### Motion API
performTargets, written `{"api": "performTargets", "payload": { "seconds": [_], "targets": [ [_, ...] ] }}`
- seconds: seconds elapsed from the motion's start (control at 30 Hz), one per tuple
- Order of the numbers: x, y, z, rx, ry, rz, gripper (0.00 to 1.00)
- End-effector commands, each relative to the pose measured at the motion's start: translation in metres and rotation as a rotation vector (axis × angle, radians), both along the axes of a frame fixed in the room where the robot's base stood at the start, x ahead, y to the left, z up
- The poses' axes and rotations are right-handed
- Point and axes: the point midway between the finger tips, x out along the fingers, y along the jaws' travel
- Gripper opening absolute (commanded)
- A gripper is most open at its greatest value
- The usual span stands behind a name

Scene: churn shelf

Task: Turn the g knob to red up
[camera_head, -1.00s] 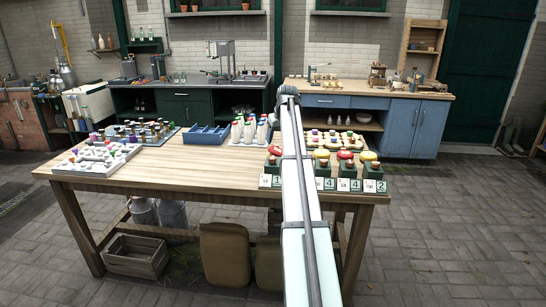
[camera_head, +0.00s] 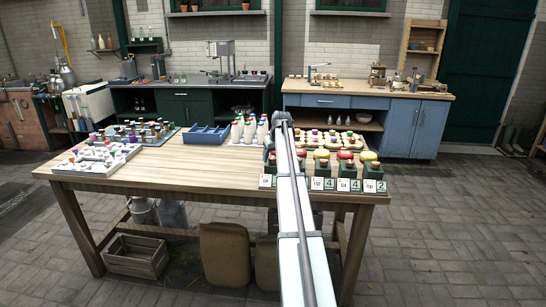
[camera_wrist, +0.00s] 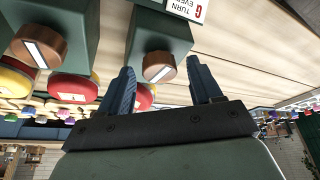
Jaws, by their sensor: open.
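The wrist view is upside down. A round wooden knob (camera_wrist: 159,67) with a pale strip on its face sits on a green box (camera_wrist: 161,33). A white card with a red G (camera_wrist: 198,12) is beside that box. No red mark shows on the knob. My gripper (camera_wrist: 165,78) is open, its dark fingers on either side of the knob in the picture. I cannot tell whether they touch it. In the head view, my arm hides most of the leftmost box in the front row, and its card (camera_head: 265,181) shows at the left.
More green boxes with red and yellow domes (camera_head: 345,155) stand in a row to the right along the wooden table (camera_head: 215,172). Another box (camera_wrist: 45,35) is close beside the G box in the wrist view. White bottles and a blue tray (camera_head: 207,135) stand farther back.

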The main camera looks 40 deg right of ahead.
Motion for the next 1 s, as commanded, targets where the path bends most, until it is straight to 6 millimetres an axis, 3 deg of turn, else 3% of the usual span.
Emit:
{"api": "performTargets", "payload": {
  "seconds": [0.17,0.73,1.0],
  "targets": [
    [0.0000,0.0000,0.0000,0.000,0.000,0.000,0.64],
    [-0.0002,0.0000,0.0001,0.000,0.000,0.000,0.10],
    [0.0003,-0.0017,0.0002,0.002,0.001,0.088,0.09]
  ]
}}
